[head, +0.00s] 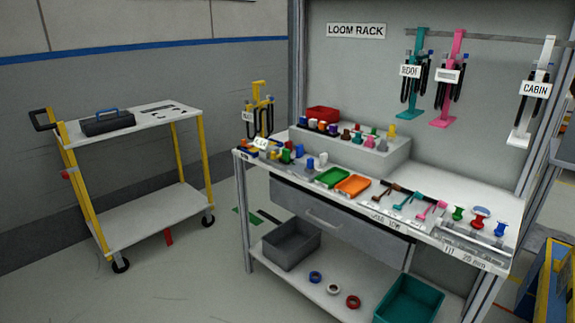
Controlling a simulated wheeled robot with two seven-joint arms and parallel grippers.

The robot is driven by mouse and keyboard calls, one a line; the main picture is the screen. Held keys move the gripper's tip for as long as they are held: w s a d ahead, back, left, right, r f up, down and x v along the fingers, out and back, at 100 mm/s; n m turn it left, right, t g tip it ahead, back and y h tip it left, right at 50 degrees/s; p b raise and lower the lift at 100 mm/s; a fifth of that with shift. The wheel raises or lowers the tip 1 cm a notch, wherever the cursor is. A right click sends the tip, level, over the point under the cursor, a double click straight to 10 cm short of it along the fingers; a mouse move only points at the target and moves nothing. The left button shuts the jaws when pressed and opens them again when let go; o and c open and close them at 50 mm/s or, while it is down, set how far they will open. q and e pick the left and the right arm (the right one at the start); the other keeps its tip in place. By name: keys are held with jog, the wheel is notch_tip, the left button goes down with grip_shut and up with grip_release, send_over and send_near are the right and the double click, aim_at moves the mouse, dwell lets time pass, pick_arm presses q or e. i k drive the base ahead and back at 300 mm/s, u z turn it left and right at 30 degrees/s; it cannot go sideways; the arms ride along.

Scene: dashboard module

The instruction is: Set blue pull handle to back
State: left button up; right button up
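A blue spool-shaped knob (500,229) stands at the right front end of the workbench, and it may be the blue pull handle. Beside it are a knob with red and blue parts (480,217) and a green knob (458,213). These stand near a grey strip at the bench's front edge. From here I cannot tell the position of the blue knob along any travel. Neither of my grippers is in the head view.
The workbench (440,195) holds a green tray (332,177), an orange tray (353,186) and many small coloured parts. Below are a grey bin (291,244) and a teal bin (408,300). A yellow-framed cart (135,127) stands left. Floor between is mostly clear.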

aim_at(310, 169)
jog(key=u, duration=0.45)
jog(key=i, duration=1.85)
jog(key=z, duration=0.6)
